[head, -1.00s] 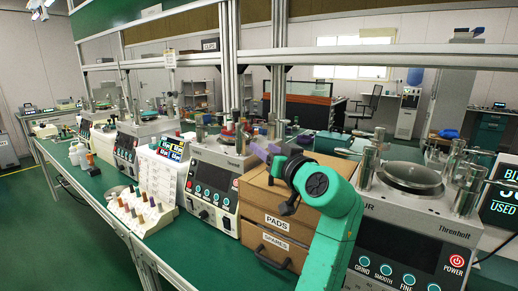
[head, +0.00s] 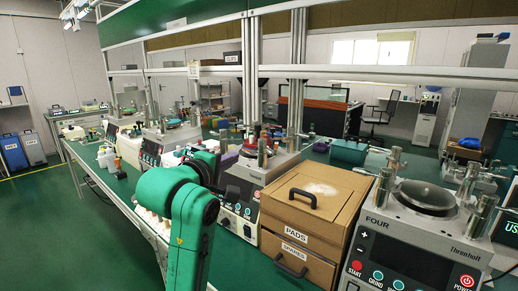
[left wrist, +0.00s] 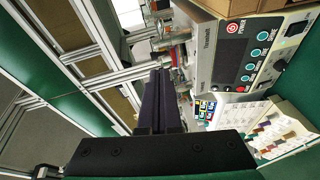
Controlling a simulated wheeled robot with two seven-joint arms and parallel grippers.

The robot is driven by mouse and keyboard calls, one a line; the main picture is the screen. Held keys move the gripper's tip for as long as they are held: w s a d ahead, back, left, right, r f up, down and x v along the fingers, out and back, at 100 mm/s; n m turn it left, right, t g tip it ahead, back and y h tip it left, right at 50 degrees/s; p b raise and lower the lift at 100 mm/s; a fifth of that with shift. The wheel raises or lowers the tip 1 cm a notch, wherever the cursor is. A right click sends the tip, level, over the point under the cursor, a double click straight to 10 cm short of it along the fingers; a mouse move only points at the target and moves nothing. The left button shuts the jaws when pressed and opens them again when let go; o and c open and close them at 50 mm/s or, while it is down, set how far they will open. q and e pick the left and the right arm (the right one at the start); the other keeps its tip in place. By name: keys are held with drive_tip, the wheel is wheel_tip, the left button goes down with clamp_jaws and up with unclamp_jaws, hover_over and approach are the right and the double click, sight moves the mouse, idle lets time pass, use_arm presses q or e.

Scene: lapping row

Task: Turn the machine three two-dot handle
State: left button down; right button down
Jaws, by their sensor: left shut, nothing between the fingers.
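Machine three, as I take it from its place beside the machine marked FOUR, is a grey lapping machine (head: 240,190) left of the cardboard drawers in the head view. My green left arm covers its left part. In the left wrist view its control panel (left wrist: 238,62) shows sideways at the upper right. Its two-dot handle cannot be told apart; the dots are too small. My left gripper (head: 227,162) has dark purple fingers and is in front of the machine's upper left. In the left wrist view the gripper (left wrist: 160,76) is shut and empty. My right gripper is not in view.
The cardboard drawers marked PADS (head: 312,205) stand right of machine three. The machine marked FOUR (head: 420,225) stands at the right front. In the left wrist view a white rack (left wrist: 275,128) with several coloured pegs stands beside machine three. Metal posts (head: 252,70) rise behind the bench.

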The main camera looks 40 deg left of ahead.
use_arm(q)
drive_tip(key=w+p, duration=0.2)
drive_tip(key=p, duration=0.2)
approach(265, 149)
drive_tip(key=a, duration=0.3)
drive_tip(key=w, duration=0.1)
drive_tip(key=w+d, duration=0.1)
drive_tip(key=w+p, duration=0.1)
drive_tip(key=w, duration=0.1)
drive_tip(key=shift+d+f, duration=0.2)
drive_tip(key=shift+d, duration=0.2)
drive_tip(key=shift+w+d+f, duration=0.1)
drive_tip(key=shift+w+d, duration=0.1)
drive_tip(key=shift+w, duration=0.05)
drive_tip(key=shift+d+y, duration=0.1)
drive_tip(key=shift+y, duration=0.2)
